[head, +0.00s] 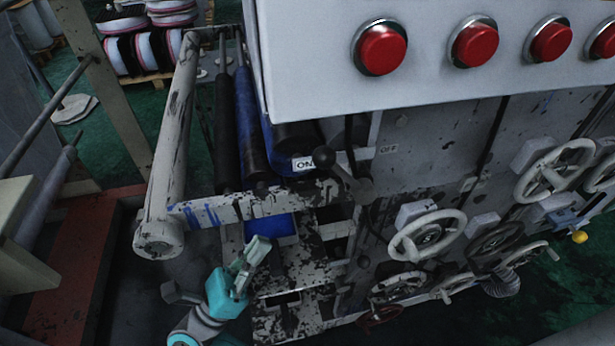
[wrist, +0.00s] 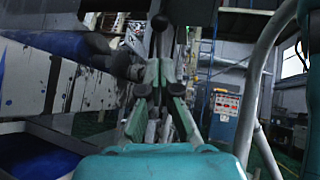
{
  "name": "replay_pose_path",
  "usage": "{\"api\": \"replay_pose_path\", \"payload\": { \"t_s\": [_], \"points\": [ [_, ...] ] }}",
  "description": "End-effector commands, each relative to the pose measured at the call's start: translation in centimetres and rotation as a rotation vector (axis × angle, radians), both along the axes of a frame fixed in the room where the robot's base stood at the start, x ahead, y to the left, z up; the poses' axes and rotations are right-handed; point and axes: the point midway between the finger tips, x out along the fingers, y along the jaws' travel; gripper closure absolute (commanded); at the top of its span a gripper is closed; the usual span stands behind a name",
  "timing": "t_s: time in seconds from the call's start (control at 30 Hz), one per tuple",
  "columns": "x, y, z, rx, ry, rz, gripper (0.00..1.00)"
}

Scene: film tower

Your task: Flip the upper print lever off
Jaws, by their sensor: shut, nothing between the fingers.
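The upper print lever (head: 346,172) is a dark arm with a round black knob (head: 323,157) on the side of the grey machine. Its knob end leans left, beside the white ON label (head: 304,164). The OFF label (head: 389,148) is to the right of the lever. My gripper (head: 258,248) is shut and empty, below and to the left of the lever, apart from it in the head view. In the wrist view my gripper (wrist: 159,72) points ahead, fingertips together.
A white control box (head: 420,50) with several red buttons overhangs the lever. A paint-stained bar (head: 255,206) and a grey roller (head: 170,140) lie left of it. Several handwheels (head: 428,234) stick out at the right. Open floor shows at the far left.

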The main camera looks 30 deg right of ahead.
Motion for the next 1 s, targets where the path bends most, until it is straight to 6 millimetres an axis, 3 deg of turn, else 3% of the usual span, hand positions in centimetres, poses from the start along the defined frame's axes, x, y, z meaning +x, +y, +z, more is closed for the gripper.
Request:
{"api": "replay_pose_path", "payload": {
  "t_s": [0.53, 1.0],
  "points": [
    [0.1, -0.2, 0.4, 0.014, -0.012, 0.002, 1.00],
    [0.5, -5.7, 5.7, 0.015, -0.014, -0.001, 1.00]
  ]
}}
